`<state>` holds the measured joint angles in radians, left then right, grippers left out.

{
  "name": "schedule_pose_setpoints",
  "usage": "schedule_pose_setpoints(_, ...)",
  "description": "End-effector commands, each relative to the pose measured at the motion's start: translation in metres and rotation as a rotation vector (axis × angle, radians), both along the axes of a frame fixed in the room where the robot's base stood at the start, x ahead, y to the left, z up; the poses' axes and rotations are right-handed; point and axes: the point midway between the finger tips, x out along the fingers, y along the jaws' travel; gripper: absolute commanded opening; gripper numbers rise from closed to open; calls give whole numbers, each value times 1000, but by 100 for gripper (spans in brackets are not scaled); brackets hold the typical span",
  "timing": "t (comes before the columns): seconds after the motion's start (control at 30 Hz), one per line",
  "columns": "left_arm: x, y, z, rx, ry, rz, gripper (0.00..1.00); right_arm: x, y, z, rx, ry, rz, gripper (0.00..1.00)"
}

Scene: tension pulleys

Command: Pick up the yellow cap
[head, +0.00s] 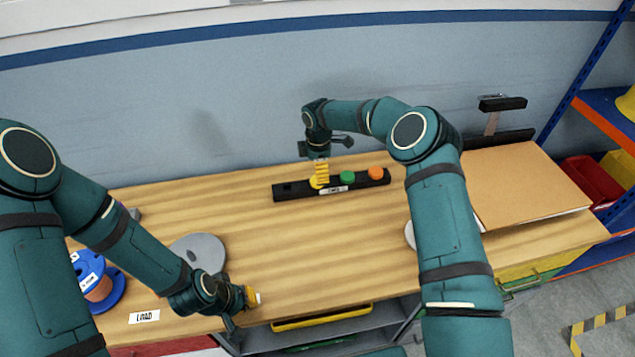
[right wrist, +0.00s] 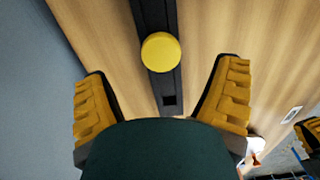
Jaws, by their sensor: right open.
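The yellow cap (head: 314,184) sits in a black rack (head: 293,191) near the back of the table, beside a green cap (head: 347,177) and an orange cap (head: 376,173). In the right wrist view the yellow cap (right wrist: 160,52) is round and lies between the two fingers, touching neither. My right gripper (head: 321,176) points down over the rack's left part and partly hides the yellow cap. Its fingers stand wide apart and empty in the right wrist view (right wrist: 162,68). My left gripper (head: 252,298) is at the table's front edge; its finger gap is not clear.
A grey disc (head: 203,247) and a blue spool (head: 110,290) lie at the left, near a white label (head: 144,317). A cardboard box (head: 525,180) stands at the right. The table's middle is clear.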

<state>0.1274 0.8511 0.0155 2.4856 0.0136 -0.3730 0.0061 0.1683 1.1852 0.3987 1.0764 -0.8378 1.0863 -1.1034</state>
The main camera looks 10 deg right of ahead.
Motion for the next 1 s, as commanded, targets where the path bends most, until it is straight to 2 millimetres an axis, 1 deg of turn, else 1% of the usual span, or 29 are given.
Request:
schedule_pose_setpoints(0.17, 0, 0, 0, 0, 1, 0, 0, -1, 1, -13, 0, 2, 0, 87)
schedule_pose_setpoints(0.3, 0, 0, 0, 0, 1, 0, 0, -1, 2, -34, 1, 3, 0, 87)
schedule_pose_setpoints(0.43, 0, 0, -1, 0, 1, 0, 0, -1, 3, -49, 1, 1, 0, 87)
schedule_pose_setpoints(0.53, -1, 0, -1, 0, 1, 0, 0, -1, 3, -54, 1, 1, 0, 87)
schedule_pose_setpoints(0.77, 0, 0, -1, 0, 1, 0, 0, -1, 3, -55, 0, 0, 0, 87)
schedule_pose_setpoints(0.87, 0, 0, -1, 0, 1, 0, 0, -1, 2, -55, 0, 0, 0, 55)
schedule_pose_setpoints(0.9, 0, 0, -1, 0, 1, 0, 0, -1, 2, -55, 0, 0, 0, 41)
schedule_pose_setpoints(0.93, 0, 0, -1, 0, 1, 0, 0, -1, 2, -55, 0, 0, 0, 30)
schedule_pose_setpoints(0.97, 0, 0, -1, 0, 1, 0, 0, -1, 3, -55, 0, 0, 0, 26)
schedule_pose_setpoints(1.0, 0, 0, -1, 0, 1, 0, 0, -1, 2, -55, 0, 0, 0, 26)
